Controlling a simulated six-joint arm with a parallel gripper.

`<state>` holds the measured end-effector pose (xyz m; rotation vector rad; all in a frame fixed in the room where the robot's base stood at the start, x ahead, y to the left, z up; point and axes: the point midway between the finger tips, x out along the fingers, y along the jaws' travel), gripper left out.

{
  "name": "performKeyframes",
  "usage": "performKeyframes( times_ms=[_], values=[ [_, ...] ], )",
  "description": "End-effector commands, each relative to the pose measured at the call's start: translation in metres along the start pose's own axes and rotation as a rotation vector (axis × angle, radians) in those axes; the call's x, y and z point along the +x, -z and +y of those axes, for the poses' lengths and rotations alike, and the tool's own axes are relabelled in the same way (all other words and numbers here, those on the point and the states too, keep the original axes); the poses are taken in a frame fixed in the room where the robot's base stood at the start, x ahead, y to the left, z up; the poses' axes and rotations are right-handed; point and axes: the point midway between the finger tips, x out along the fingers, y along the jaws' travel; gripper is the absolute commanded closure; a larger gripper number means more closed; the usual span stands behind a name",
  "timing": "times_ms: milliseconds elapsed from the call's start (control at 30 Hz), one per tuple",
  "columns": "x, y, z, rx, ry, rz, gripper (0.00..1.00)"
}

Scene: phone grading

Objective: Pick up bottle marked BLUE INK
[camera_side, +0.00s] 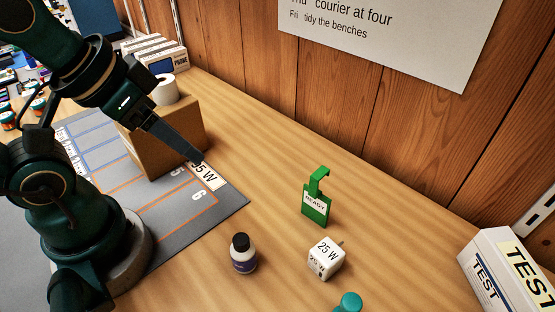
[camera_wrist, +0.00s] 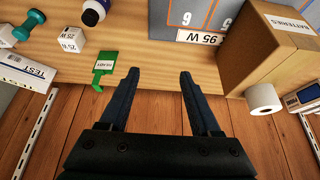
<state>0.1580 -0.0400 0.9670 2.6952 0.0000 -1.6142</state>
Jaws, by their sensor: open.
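A small dark bottle (camera_side: 243,254) with a black cap and a blue-and-white label stands upright on the wooden bench, in front of the grey mat. Its label is too small to read. The bottle also shows at the top edge of the wrist view (camera_wrist: 95,12), partly cut off. My gripper (camera_side: 197,158) is above the far part of the mat, beside a cardboard box, well away from the bottle. In the wrist view my gripper's two fingers (camera_wrist: 155,78) are spread apart with nothing between them.
A white 25 W cube (camera_side: 326,258), a green READY tag (camera_side: 316,200) and a teal object (camera_side: 348,303) are right of the bottle. The cardboard box (camera_side: 165,135), with a white roll (camera_side: 164,90) near it, stands by the wooden wall. A TEST box (camera_side: 512,268) is far right.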

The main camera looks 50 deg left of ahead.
Motion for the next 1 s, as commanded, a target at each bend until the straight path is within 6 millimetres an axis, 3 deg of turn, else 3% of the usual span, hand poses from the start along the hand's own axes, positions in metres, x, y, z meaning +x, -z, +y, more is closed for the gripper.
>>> performKeyframes(
  times_ms=[167, 467, 767, 1000],
  values=[
    [-0.005, 0.003, 0.0, 0.0, 0.0, 0.003, 0.36],
    [-0.047, 0.026, 0.001, -0.006, -0.003, -0.004, 0.36],
    [-0.03, 0.007, 0.035, -0.314, -0.139, -0.397, 0.36],
    [-0.03, 0.006, 0.072, -0.646, -0.238, -0.835, 0.36]
  ],
)
